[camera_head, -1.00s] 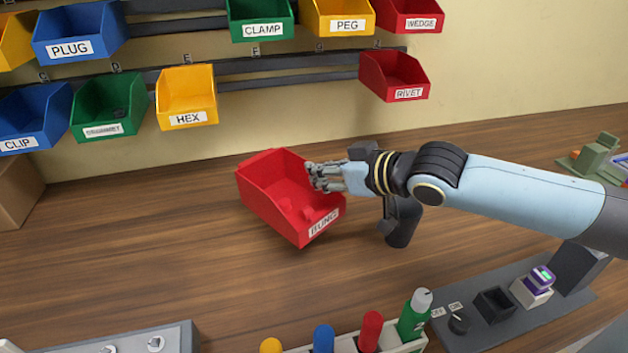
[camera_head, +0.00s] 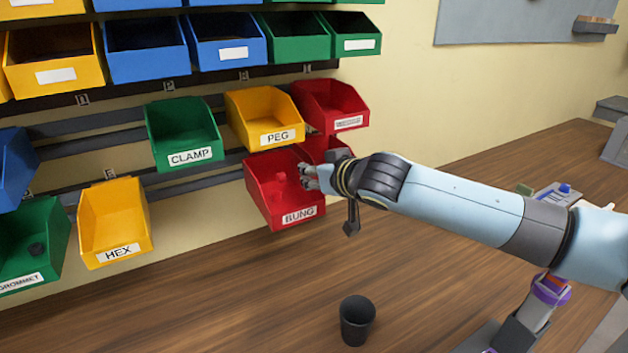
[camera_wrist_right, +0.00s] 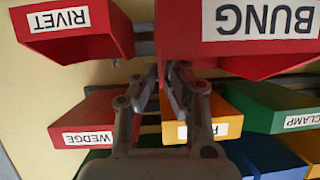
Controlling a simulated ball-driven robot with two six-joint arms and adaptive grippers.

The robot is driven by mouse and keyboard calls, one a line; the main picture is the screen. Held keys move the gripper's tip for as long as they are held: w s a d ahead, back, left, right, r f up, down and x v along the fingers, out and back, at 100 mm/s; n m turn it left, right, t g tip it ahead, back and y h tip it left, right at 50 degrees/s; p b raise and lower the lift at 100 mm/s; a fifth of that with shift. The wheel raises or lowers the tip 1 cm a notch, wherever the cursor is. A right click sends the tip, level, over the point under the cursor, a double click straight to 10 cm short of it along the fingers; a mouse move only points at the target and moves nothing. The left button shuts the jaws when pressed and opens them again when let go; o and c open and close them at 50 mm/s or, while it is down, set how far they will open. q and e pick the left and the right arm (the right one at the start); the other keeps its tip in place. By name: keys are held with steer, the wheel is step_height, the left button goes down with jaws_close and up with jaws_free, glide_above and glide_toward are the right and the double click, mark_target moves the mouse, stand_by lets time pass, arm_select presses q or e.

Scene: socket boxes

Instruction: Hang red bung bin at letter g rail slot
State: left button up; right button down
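The red bin labelled BUNG (camera_head: 262,203) is off the bench, in front of the rail wall, between the HEX bin and my right arm. A small red piece shows inside it. My right gripper (camera_head: 312,178) is shut on its right side wall. In the right wrist view, which appears upside down, the BUNG bin (camera_wrist_right: 195,48) is at the top and my fingers (camera_wrist_right: 172,72) meet its edge. The lower rail (camera_head: 190,178) is bare right of HEX, partly hidden by the bin. Its small letter tags are too blurred to read. My left gripper is not in view.
The yellow HEX bin (camera_head: 113,220) hangs to the left. Above are the CLAMP (camera_head: 185,130), PEG (camera_head: 262,112) and WEDGE (camera_head: 330,105) bins. The RIVET bin (camera_wrist_right: 70,28) hangs close by. A black cup (camera_head: 357,322) stands on the bench.

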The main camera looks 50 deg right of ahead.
mark_target(293, 154)
steer(key=shift+w+d+b, duration=0.2)
steer(key=shift+w+b, duration=0.2)
steer(key=shift+w, duration=0.4)
steer(key=shift+w+d+b, duration=0.3)
steer(key=shift+w+b, duration=0.35)
steer(key=shift+w, duration=0.25)
steer(key=shift+w+d+b, duration=0.3)
steer(key=shift+w+b, duration=0.4)
steer(key=shift+w, duration=0.25)
steer(key=shift+w+d, duration=0.25)
steer(key=shift+w, duration=0.5)
steer(key=shift+w+d, duration=0.2)
steer(key=shift+w, duration=0.55)
steer(key=shift+d+r+p, duration=0.1)
steer(key=shift+p, duration=0.2)
steer(key=shift+r+p, duration=0.2)
steer(key=shift+p, duration=0.55)
